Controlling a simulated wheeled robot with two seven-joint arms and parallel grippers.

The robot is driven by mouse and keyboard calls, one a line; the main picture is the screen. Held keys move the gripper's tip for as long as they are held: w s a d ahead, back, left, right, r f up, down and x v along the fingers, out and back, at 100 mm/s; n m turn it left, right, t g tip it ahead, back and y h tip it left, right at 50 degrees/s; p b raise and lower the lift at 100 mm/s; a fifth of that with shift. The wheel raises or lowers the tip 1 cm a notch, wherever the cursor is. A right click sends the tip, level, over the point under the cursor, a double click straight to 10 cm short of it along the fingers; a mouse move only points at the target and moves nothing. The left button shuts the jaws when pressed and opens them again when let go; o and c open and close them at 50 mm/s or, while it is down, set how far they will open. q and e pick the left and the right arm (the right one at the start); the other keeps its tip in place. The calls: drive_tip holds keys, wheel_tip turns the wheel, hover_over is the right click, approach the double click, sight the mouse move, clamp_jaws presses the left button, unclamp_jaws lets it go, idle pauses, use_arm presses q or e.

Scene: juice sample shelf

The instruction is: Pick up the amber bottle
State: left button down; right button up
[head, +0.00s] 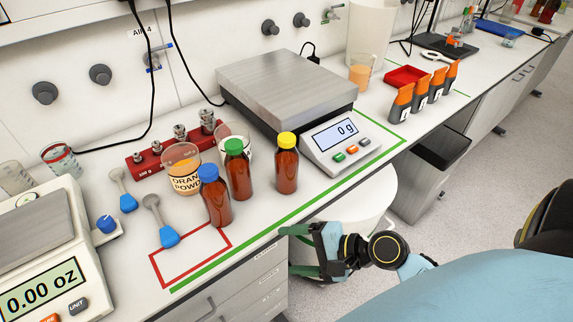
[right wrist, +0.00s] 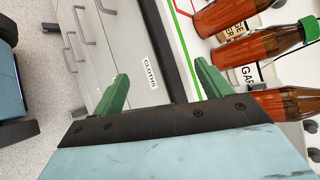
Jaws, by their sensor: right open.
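Three amber bottles stand upright on the bench in the head view. One has a blue cap (head: 216,203), one a green cap (head: 238,176) and one a yellow cap (head: 287,170). My right gripper (head: 294,250) is open and empty, beside the bench's front edge, below and in front of the yellow-capped bottle. In the right wrist view its two green fingers (right wrist: 160,86) are spread apart with nothing between them. The green-capped bottle (right wrist: 258,45) shows at the right there, with parts of the other two. My left gripper is not in view.
A large balance (head: 290,85) reading 0 g stands behind the bottles. A beaker of orange powder (head: 182,178) stands close behind the blue-capped bottle. A red outlined square (head: 155,268) and a scale reading 0.00 oz (head: 40,250) are at left. Drawers (head: 245,285) lie below the edge.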

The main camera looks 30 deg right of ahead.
drive_tip(key=w+d+r+m+t, duration=0.35)
drive_tip(key=d+r+m, duration=0.3)
drive_tip(key=m, duration=0.25)
drive_tip(key=m+t+h, duration=0.2)
drive_tip(key=m+t, duration=0.2)
drive_tip(key=m, duration=0.4)
approach(297, 163)
drive_tip(key=w, duration=0.1)
drive_tip(key=p+x, duration=0.1)
drive_tip(key=x, duration=0.6)
drive_tip(key=shift+w+a+r, duration=0.1)
drive_tip(key=shift+a, duration=0.15)
drive_tip(key=shift+p+x, duration=0.75)
drive_tip(key=shift+x, duration=2.45)
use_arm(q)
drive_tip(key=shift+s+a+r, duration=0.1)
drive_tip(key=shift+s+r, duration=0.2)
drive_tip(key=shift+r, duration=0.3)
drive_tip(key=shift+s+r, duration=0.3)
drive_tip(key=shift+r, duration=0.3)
use_arm(e)
drive_tip(key=c, duration=1.2)
drive_tip(key=shift+c, duration=0.2)
